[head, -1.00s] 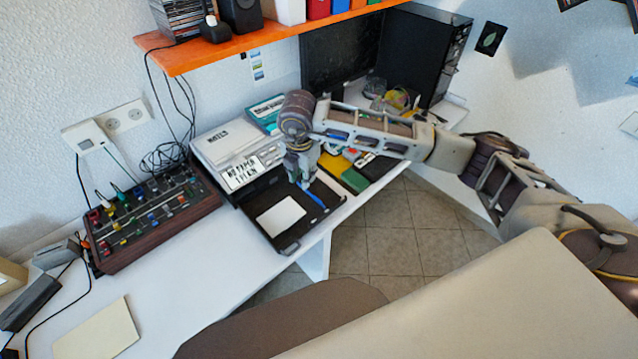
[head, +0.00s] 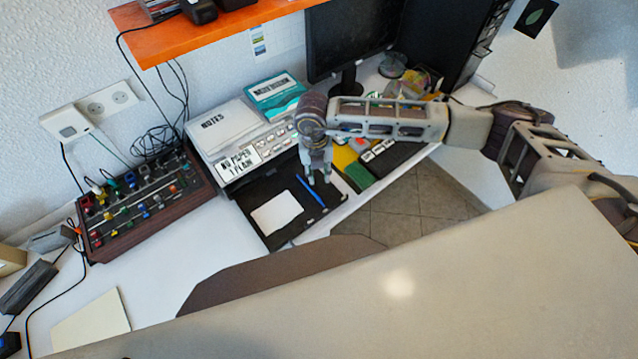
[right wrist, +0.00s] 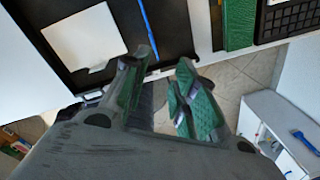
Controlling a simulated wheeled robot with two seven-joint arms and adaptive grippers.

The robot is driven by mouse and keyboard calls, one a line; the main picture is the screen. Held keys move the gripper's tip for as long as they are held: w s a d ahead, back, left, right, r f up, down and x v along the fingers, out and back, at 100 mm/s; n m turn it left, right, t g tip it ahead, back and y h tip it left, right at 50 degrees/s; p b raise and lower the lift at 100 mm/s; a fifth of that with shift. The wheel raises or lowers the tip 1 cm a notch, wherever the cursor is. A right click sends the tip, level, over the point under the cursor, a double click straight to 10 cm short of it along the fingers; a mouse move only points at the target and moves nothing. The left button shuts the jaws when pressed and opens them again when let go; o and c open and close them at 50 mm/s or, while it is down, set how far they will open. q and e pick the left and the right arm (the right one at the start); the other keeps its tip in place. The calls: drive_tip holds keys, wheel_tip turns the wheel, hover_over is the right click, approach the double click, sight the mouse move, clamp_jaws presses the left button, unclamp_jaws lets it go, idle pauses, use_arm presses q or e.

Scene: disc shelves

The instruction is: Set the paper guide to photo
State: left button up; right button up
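A printer (head: 222,140) stands on the white desk with a label reading "NO PAPER 1 PLAIN". Its black tray (head: 262,189) sticks out in front, with white paper (head: 276,212) lying in it. A thin blue strip (head: 311,191), which may be the paper guide, lies in the tray right of the paper. In the right wrist view the blue strip (right wrist: 148,30) is beyond the fingers, apart from them. My right gripper (head: 318,180) is over the tray's right edge, just right of the strip. Its fingers (right wrist: 165,62) are apart and empty. My left gripper is out of view.
Green and yellow items (head: 358,177) and a black button box (head: 385,160) lie right of the tray. A mixer (head: 140,205) stands at the left. An orange shelf (head: 200,35) hangs above.

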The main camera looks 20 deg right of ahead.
sight(310, 189)
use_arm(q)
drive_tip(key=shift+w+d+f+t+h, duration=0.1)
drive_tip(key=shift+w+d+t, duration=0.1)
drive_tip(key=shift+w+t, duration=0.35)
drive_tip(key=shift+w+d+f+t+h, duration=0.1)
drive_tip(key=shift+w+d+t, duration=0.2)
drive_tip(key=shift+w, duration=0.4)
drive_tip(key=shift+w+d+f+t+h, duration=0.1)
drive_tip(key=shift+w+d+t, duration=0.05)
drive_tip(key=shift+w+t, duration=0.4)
use_arm(e)
drive_tip(key=shift+w+a+n+y, duration=0.1)
drive_tip(key=shift+w+n, duration=0.1)
drive_tip(key=shift+n, duration=0.9)
drive_tip(key=shift+w+a+n+y, duration=0.1)
drive_tip(key=shift+w+a+n, duration=0.05)
drive_tip(key=shift+n, duration=0.95)
drive_tip(key=shift+w+a+n+y, duration=0.1)
drive_tip(key=shift+w+n, duration=0.1)
drive_tip(key=shift+n, duration=0.9)
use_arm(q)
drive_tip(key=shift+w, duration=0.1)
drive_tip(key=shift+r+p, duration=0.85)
use_arm(e)
drive_tip(key=shift+f, duration=6.85)
clamp_jaws()
